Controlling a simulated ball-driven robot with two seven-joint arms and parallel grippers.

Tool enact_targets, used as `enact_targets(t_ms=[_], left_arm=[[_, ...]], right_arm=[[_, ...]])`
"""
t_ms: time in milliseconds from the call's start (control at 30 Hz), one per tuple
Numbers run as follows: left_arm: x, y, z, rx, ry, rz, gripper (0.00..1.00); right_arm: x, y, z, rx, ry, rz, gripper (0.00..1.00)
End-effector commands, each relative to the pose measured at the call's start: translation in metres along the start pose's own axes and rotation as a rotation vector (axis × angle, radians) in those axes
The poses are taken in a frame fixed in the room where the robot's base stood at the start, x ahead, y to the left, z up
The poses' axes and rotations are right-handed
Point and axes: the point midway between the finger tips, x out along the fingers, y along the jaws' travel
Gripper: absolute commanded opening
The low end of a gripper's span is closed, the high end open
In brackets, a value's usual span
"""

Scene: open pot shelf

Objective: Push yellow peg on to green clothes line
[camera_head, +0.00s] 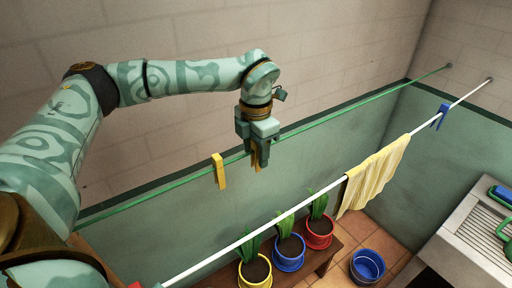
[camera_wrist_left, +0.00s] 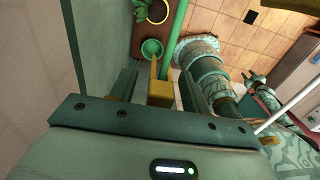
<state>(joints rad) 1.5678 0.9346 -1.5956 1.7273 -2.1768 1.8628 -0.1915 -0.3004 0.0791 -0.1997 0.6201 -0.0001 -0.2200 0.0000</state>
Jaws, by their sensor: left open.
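The green clothes line (camera_head: 330,114) runs diagonally along the wall side. One yellow peg (camera_head: 219,171) hangs on it, left of my left gripper (camera_head: 259,160). My left gripper points down over the line with its fingers apart. A second yellow peg (camera_head: 256,157) is between the fingers, mostly hidden by them. In the left wrist view that peg (camera_wrist_left: 160,92) stands between the open fingers, and the green line (camera_wrist_left: 174,40) leads up to it. I cannot tell how far it sits on the line. A small claw shape that may be my right gripper (camera_wrist_left: 252,79) shows in the left wrist view.
A white line (camera_head: 310,200) runs in front, with a yellow cloth (camera_head: 375,175) and a blue peg (camera_head: 440,116). Below are several plant pots on a bench (camera_head: 345,228), a blue bucket (camera_head: 367,266) and a sink (camera_head: 470,235). The wall is close behind the green line.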

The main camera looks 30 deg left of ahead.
Motion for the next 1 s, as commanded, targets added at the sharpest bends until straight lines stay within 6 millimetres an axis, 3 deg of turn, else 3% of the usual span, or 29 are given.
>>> enact_targets(t_ms=[133, 233, 500, 700, 1000], left_arm=[[-0.009, 0.0, 0.001, 0.0, -0.003, 0.001, 0.47], [-0.027, 0.001, 0.001, 0.0, -0.006, 0.002, 0.47], [-0.102, 0.001, 0.001, -0.001, -0.005, 0.002, 0.47], [-0.144, 0.0, 0.001, -0.001, -0.003, 0.001, 0.47], [-0.163, 0.0, 0.0, 0.0, 0.0, -0.001, 0.47]], right_arm=[[0.0, -0.001, 0.0, 0.001, 0.001, -0.001, 0.36], [0.0, -0.001, 0.0, 0.001, 0.0, -0.001, 0.36], [-0.002, -0.001, -0.001, 0.001, 0.001, -0.001, 0.36], [-0.005, 0.0, -0.001, 0.0, 0.001, -0.001, 0.36], [-0.006, 0.0, -0.001, 0.0, 0.002, 0.0, 0.36]])
